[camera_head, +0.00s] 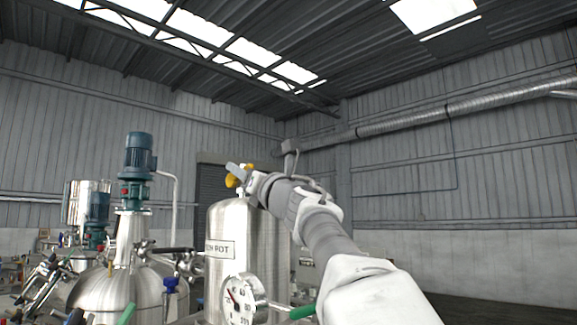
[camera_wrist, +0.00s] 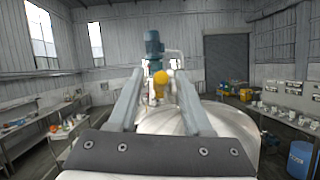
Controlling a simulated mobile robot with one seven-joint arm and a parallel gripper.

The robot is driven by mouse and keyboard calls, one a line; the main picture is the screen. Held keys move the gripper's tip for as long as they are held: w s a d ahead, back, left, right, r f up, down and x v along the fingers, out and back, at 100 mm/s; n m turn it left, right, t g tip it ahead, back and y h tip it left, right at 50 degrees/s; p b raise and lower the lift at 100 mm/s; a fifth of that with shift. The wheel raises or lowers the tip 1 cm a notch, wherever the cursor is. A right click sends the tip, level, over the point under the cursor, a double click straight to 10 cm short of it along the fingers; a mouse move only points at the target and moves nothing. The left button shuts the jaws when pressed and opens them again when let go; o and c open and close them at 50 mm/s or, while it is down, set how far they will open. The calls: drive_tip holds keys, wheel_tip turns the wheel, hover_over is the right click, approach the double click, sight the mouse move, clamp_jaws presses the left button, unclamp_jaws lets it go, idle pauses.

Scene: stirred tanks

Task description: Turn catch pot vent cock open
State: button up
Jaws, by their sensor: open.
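The catch pot (camera_head: 224,250) is an upright steel vessel with a partly readable label plate ending in "POT". A yellow vent cock handle (camera_head: 232,181) shows at its top, partly hidden by my gripper (camera_head: 236,170). In the wrist view the yellow handle (camera_wrist: 161,77) appears between my two fingers, beyond or near their tips. My gripper (camera_wrist: 161,80) is open, and the domed steel top (camera_wrist: 225,118) lies below it. I cannot tell whether the fingers touch the handle. The cock's body is mostly hidden.
A stirred tank (camera_head: 115,288) with a blue motor (camera_head: 139,155) stands left of the pot. Benches with small items (camera_wrist: 283,122) and a blue drum (camera_wrist: 300,160) stand at right in the wrist view.

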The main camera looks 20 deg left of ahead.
drive_tip(key=shift+w+a, duration=0.1)
drive_tip(key=shift+a, duration=0.05)
clamp_jaws()
idle(1.4)
